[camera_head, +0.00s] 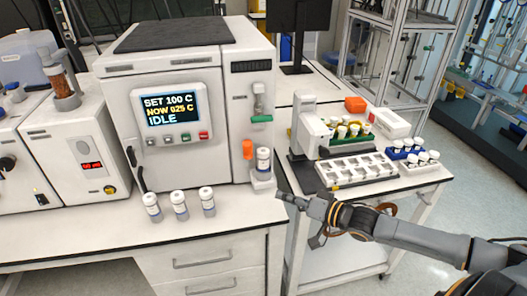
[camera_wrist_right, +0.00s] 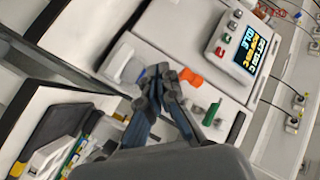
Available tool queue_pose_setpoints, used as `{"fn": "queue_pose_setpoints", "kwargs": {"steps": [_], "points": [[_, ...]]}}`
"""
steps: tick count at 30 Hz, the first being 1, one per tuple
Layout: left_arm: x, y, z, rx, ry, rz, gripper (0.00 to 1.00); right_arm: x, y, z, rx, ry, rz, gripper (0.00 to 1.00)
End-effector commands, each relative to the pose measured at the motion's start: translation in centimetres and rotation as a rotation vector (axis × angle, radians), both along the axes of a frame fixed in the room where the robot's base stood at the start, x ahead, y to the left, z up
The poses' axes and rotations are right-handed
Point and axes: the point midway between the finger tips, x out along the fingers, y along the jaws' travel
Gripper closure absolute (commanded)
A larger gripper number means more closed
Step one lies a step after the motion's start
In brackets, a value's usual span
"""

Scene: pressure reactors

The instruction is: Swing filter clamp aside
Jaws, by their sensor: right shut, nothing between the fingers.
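The right side of the white reactor (camera_head: 180,100) carries a filter station with a grey fitting and a green bar (camera_head: 262,118). Below it are an orange piece (camera_head: 247,149) and a white-capped vial (camera_head: 263,160) on a small holder. I cannot tell for certain which part is the clamp. In the right wrist view the orange piece (camera_wrist_right: 192,77) and the green bar (camera_wrist_right: 211,113) lie just past my fingertips. My right gripper (camera_head: 291,199) is shut and empty, in front of the bench edge, below and right of the station. It also shows in the wrist view (camera_wrist_right: 163,76). My left gripper is out of view.
Several capped vials (camera_head: 179,204) stand on the bench before the reactor. A side table at right holds a white tray (camera_head: 357,170), racks of vials (camera_head: 405,150) and an orange box (camera_head: 355,104). A gap separates bench and table. The reactor screen (camera_head: 167,109) reads IDLE.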

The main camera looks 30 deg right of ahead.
Motion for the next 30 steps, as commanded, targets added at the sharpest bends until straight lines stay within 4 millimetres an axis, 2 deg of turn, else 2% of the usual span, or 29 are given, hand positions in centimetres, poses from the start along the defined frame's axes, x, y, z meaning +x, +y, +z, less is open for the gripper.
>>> {"fn": "queue_pose_setpoints", "kwargs": {"steps": [1,3,6,10,17,30], "points": [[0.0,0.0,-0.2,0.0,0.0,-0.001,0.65,-0.1,-1.4,1.2,0.134,0.035,-0.023,1.0],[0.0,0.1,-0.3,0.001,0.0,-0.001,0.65,0.1,-3.0,3.1,0.339,0.076,-0.06,1.0],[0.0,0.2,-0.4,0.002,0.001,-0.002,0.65,0.5,-4.9,5.6,0.575,0.113,-0.101,1.0],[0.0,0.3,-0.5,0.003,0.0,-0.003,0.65,0.9,-6.5,7.7,0.761,0.134,-0.131,1.0],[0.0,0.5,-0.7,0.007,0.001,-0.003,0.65,1.5,-6.9,8.5,0.833,0.137,-0.143,1.0],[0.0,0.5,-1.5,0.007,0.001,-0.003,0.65,5.0,-5.6,8.6,0.831,0.134,-0.141,1.0]]}}
